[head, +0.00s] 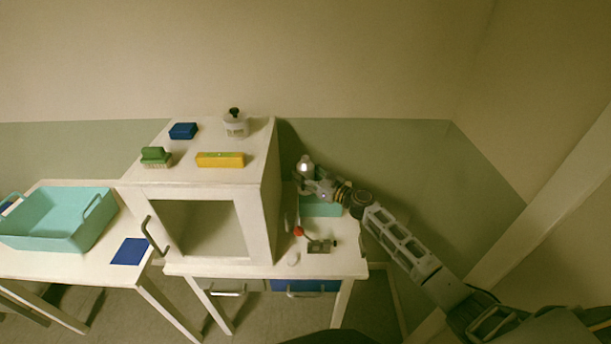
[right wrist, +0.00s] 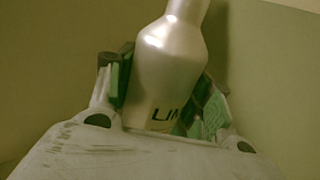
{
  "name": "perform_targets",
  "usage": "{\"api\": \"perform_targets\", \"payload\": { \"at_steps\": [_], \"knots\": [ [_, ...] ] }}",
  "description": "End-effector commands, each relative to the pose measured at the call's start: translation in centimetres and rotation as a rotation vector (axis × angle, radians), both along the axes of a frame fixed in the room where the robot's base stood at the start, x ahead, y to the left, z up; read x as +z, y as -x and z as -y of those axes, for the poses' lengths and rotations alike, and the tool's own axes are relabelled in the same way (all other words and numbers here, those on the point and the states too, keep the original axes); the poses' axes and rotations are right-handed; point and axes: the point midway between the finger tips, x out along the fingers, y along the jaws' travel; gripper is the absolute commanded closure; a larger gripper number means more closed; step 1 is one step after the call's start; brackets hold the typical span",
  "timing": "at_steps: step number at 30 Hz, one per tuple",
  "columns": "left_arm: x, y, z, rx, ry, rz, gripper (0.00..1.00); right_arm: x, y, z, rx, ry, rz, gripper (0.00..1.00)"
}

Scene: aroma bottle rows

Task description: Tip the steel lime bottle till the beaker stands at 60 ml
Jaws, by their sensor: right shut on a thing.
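The steel lime bottle (right wrist: 172,62) fills the middle of the right wrist view, with part of a dark label reading "LI" and more near its base. My right gripper (head: 314,186) is shut on it, with green-padded fingers on both sides of its body. In the head view the bottle (head: 305,167) shows as a small pale shape at the back of the right table, beside the cabinet. It looks about upright, slightly leaning in the wrist view. I cannot make out the beaker or its level. My left gripper is not in view.
A white cabinet (head: 258,223) stands left of the bottle, close to it. A teal box (head: 321,209) lies below my gripper. A red object (head: 298,231) and a small grey device (head: 319,246) lie in front. A teal tray (head: 62,232) is on the left table.

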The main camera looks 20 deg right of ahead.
Motion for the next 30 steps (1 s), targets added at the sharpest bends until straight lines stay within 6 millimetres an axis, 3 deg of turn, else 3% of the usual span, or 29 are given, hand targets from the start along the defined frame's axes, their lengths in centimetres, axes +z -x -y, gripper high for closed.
{"api": "perform_targets", "payload": {
  "at_steps": [30],
  "knots": [
    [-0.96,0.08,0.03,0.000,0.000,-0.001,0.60,0.21,0.06,-0.08,0.000,0.038,0.039,0.83]
  ]
}}
